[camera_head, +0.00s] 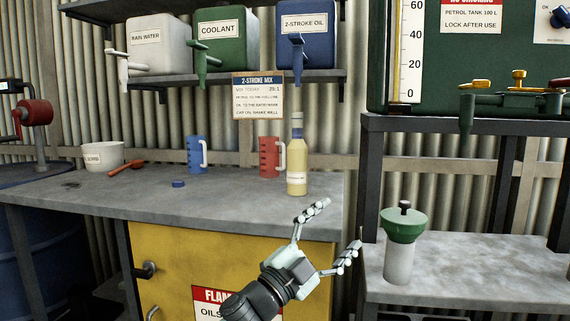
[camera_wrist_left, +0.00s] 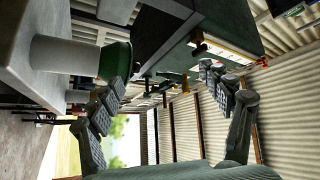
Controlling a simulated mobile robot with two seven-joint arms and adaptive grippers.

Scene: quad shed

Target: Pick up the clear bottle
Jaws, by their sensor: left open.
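A clear glass bottle (camera_head: 297,172) with pale yellow contents and a small label stands upright near the right end of the workbench in the head view. My left gripper (camera_head: 334,232) is open and empty, in front of the bench's right corner, lower than the bottle and to its right, apart from it. My right gripper is not in view.
Red (camera_head: 269,158) and blue (camera_head: 196,155) measuring jugs stand left of the glass bottle. A blue cap (camera_head: 178,183), a red tool (camera_head: 127,167) and a white tub (camera_head: 103,157) lie further left. Taps hang from the shelf containers above. The bench front (camera_head: 230,215) is clear.

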